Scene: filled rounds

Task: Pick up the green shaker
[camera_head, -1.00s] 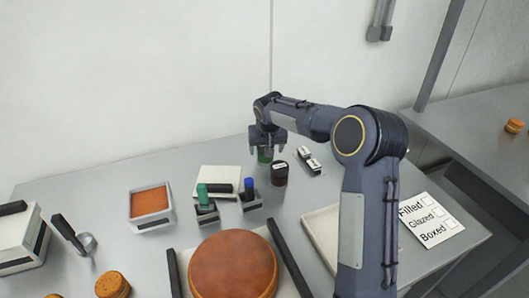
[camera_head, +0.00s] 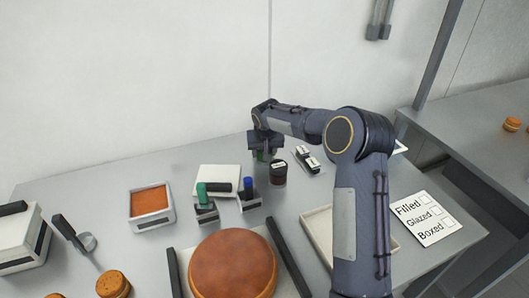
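A small green object, likely the green shaker (camera_head: 260,156), stands at the back of the table, mostly hidden by my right gripper. My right gripper (camera_head: 264,156) is down over it, with its fingers around or beside the green surface. The view is too small to show whether the fingers touch it. My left gripper is not in view.
A dark jar (camera_head: 278,174) and a small black-and-white item (camera_head: 307,158) stand right of the gripper. Green (camera_head: 202,193) and blue (camera_head: 248,184) upright pieces sit in holders at front left. A pale tray (camera_head: 318,225) lies partly behind my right arm.

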